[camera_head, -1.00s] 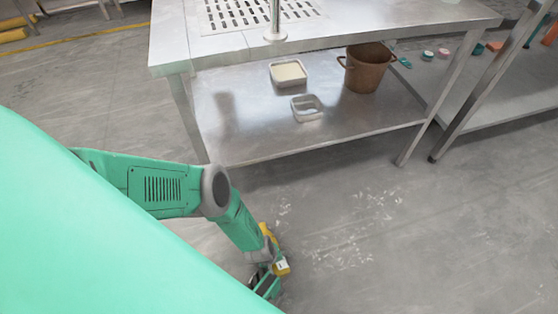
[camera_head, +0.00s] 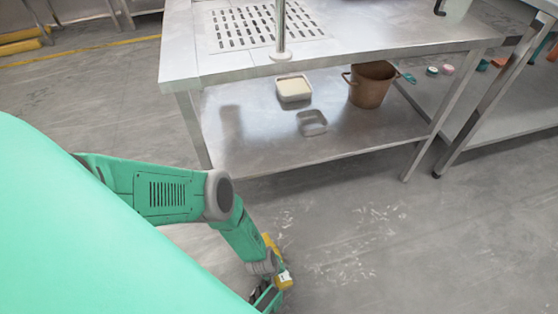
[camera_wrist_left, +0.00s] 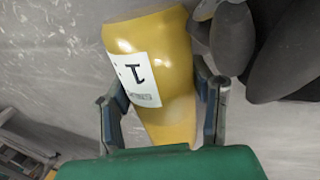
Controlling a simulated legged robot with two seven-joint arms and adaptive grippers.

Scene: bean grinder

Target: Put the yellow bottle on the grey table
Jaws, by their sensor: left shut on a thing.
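The yellow bottle (camera_wrist_left: 165,50) with a white label fills the middle of the left wrist view, between the two fingers. My left gripper (camera_wrist_left: 165,100) is shut on it. In the head view, my left gripper (camera_head: 268,292) hangs low at the bottom, over the floor, and is partly cut off by my body. A small yellow part of the bottle (camera_head: 284,280) shows beside it. The grey metal table (camera_head: 350,35) stands ahead, its top higher in the picture than the gripper. My right gripper is not in view.
The table's lower shelf (camera_head: 270,150) holds a brown bucket (camera_head: 370,86), a white container (camera_head: 293,90) and a clear tray (camera_head: 312,123). A metal post (camera_head: 280,30) rises at the tabletop. Another table (camera_head: 500,110) stands at the right. The floor between is clear.

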